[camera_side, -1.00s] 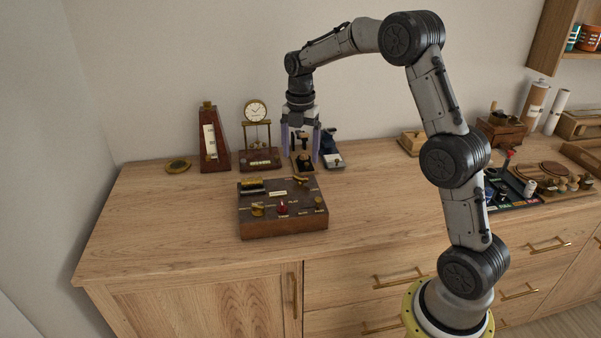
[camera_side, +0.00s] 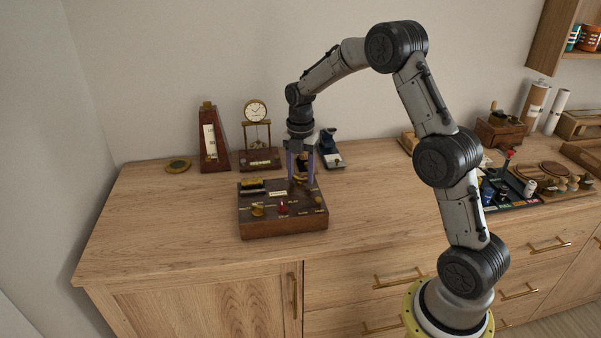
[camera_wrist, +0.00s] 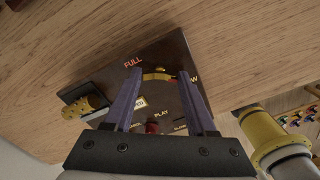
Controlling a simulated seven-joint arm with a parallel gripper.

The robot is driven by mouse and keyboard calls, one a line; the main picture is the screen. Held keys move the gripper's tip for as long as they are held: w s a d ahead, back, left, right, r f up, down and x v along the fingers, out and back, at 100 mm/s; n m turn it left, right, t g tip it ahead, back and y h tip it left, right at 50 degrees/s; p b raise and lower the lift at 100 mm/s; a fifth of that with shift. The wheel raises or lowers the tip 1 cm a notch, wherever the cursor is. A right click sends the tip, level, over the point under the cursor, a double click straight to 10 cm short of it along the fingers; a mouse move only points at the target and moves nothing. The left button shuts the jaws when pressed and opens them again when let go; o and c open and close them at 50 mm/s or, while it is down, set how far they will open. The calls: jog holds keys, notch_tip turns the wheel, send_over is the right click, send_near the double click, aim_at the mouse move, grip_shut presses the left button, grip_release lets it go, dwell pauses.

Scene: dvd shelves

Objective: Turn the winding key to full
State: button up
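The dark brown wooden box (camera_side: 283,228) stands on the counter with small knobs and labels on its top. Its brass winding key (camera_wrist: 157,77) shows in the wrist view as a gold bar between my fingers, with the word FULL to its left and a partly covered label ending in W to its right. My gripper (camera_side: 302,182) points down over the box's back right part, where the fingers largely hide the key. In the wrist view my gripper (camera_wrist: 160,73) is open, one finger either side of the key. Whether the fingers touch it I cannot tell.
On the box are a brass cylinder (camera_wrist: 88,107), a red knob (camera_side: 282,208) and a gold knob (camera_side: 257,210). Behind stand a metronome (camera_side: 212,150), a clock (camera_side: 256,112) and a dark blue device (camera_side: 329,150). The counter left of the box is clear.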

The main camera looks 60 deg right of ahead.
grip_shut()
